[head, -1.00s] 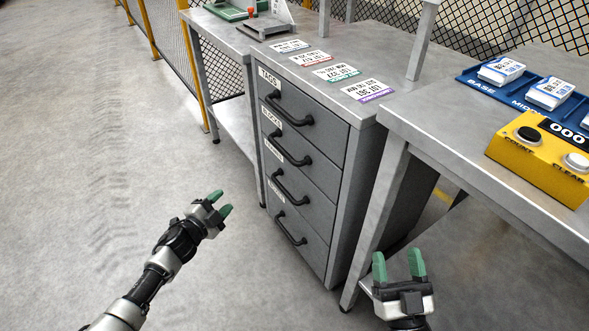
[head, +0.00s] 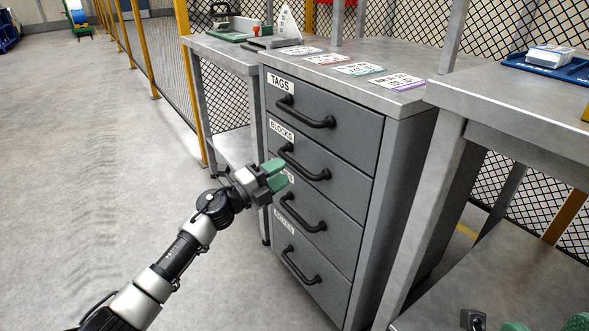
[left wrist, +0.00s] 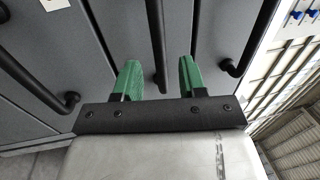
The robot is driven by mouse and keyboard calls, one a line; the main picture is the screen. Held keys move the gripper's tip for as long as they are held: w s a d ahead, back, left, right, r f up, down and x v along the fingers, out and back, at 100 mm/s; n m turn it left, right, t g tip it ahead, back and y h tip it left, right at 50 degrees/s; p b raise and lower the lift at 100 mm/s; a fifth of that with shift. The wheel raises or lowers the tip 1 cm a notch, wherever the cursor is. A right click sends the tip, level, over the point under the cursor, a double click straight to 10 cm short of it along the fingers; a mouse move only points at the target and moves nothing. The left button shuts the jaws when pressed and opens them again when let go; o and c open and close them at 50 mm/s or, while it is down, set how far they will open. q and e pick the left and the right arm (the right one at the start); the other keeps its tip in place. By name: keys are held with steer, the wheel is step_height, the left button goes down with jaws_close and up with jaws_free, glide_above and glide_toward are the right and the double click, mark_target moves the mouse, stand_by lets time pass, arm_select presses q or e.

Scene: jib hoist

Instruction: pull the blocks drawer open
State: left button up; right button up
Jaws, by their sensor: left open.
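The blocks drawer (head: 345,178) is the second one down in the grey cabinet, below the TAGS drawer, and looks closed. Its black bar handle (head: 305,168) runs across its front. My left gripper (head: 281,174) is open at the left part of that handle and hides part of the label below. In the left wrist view, a handle bar (left wrist: 157,45), seemingly the blocks one, shows between the two spread green fingers (left wrist: 158,78). I cannot tell whether they touch it.
The TAGS handle (head: 306,115) is above and two more drawer handles (head: 302,215) (head: 300,268) are below. A bench (head: 520,105) with a lower shelf (head: 500,280) stands right of the cabinet. Open floor (head: 130,180) lies to the left.

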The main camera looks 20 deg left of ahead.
mark_target(294, 162)
arm_select(q)
steer(key=shift+b+x, duration=0.5)
steer(key=shift+x, duration=1.9)
jaws_close()
